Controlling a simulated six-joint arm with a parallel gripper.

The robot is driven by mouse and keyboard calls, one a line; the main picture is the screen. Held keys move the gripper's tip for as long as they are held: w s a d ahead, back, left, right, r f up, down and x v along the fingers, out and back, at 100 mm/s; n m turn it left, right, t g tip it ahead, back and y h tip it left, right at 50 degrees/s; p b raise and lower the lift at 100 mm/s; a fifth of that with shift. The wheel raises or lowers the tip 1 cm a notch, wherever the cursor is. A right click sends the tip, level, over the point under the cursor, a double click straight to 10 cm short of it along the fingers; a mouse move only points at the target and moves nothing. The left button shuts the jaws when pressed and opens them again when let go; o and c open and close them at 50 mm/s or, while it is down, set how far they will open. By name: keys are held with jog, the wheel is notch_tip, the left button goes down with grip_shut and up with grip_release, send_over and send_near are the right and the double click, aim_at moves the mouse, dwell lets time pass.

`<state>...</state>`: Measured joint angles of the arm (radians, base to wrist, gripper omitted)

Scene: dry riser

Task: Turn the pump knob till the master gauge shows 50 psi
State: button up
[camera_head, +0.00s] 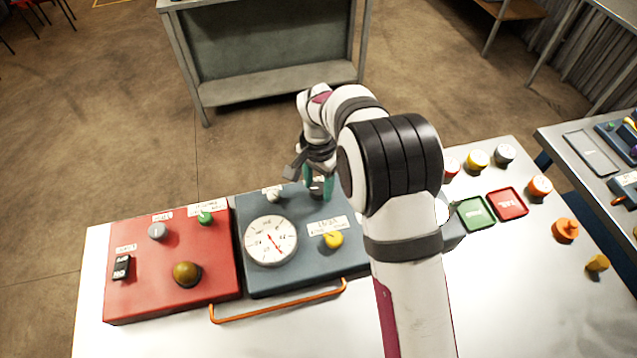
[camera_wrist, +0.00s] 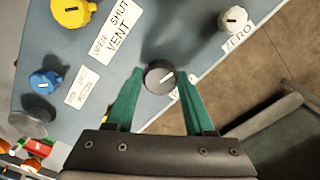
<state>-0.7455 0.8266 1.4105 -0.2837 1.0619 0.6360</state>
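The master gauge (camera_head: 270,240) is a round white dial on the grey-blue panel (camera_head: 262,283). Its red needle points to the lower right; the numbers are too small to read surely. My gripper (camera_head: 318,185) is over the panel's back right part, pointing down. In the wrist view its two teal fingers (camera_wrist: 160,78) stand either side of a dark round knob (camera_wrist: 159,77) with a white mark on top. A narrow gap seems to show on each side, and nothing is held. The label beside this knob is mostly hidden behind a finger, so its name cannot be read.
A yellow VENT knob (camera_wrist: 72,11), a blue knob (camera_wrist: 45,79) and a white ZERO knob (camera_wrist: 233,20) surround the dark knob. A red panel (camera_head: 140,298) stands left. Green (camera_head: 474,213) and red (camera_head: 507,204) trays and loose knobs are right. An orange handle (camera_head: 280,304) runs in front.

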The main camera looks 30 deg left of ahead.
aim_at(319, 189)
jog(key=o, duration=0.4)
notch_tip(319, 189, up, 16)
jog(key=shift+f, duration=0.1)
dwell(0.4)
jog(key=s+d+r+m, duration=0.1)
jog(key=s+d+r, duration=0.1)
jog(key=d, duration=0.6)
jog(key=s+d+r, duration=0.2)
jog(key=d+r, duration=0.1)
jog(key=d, duration=0.5)
jog(key=s+d+f+m+y, duration=0.1)
jog(key=s+d+f, duration=0.1)
jog(key=s+d, duration=0.4)
jog(key=s+d+f+m, duration=0.1)
jog(key=s+d+f, duration=0.2)
jog(key=s+d, duration=0.4)
jog(key=s, duration=0.5)
jog(key=shift+s+f+m+y, duration=0.2)
jog(key=shift+f+m+y, duration=0.1)
jog(key=shift+f+y, duration=0.1)
